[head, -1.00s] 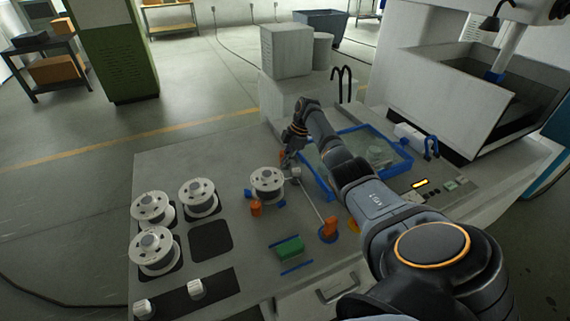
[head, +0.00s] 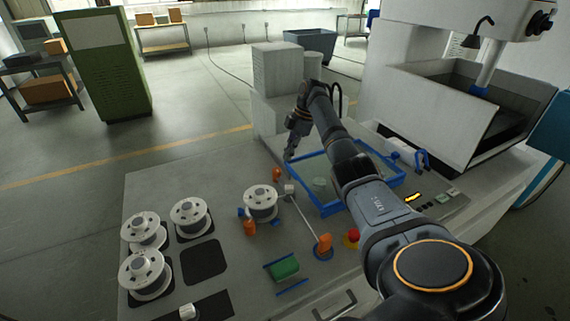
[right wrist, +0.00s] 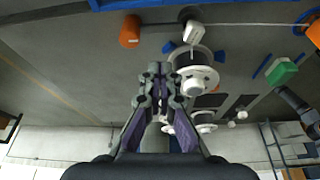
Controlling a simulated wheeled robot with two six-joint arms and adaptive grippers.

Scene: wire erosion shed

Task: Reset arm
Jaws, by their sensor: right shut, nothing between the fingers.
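My right arm reaches across the bench from the lower right in the head view. My right gripper (head: 289,155) is above the bench near the left corner of the blue-rimmed tray (head: 328,210). In the right wrist view the right gripper (right wrist: 158,72) has its fingers together with nothing between them. A white spool (head: 261,203) sits on the bench in front of the gripper and apart from it. The spool also shows beyond the fingers in the right wrist view (right wrist: 199,77). My left gripper is not in view.
Several white spools, one of them (head: 190,217), stand at the bench's left, beside an empty dark pad (head: 205,258). Orange posts (head: 324,243), a green block (head: 284,267) and a red button (head: 353,236) are on the bench. A large white machine (head: 440,110) stands behind at right.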

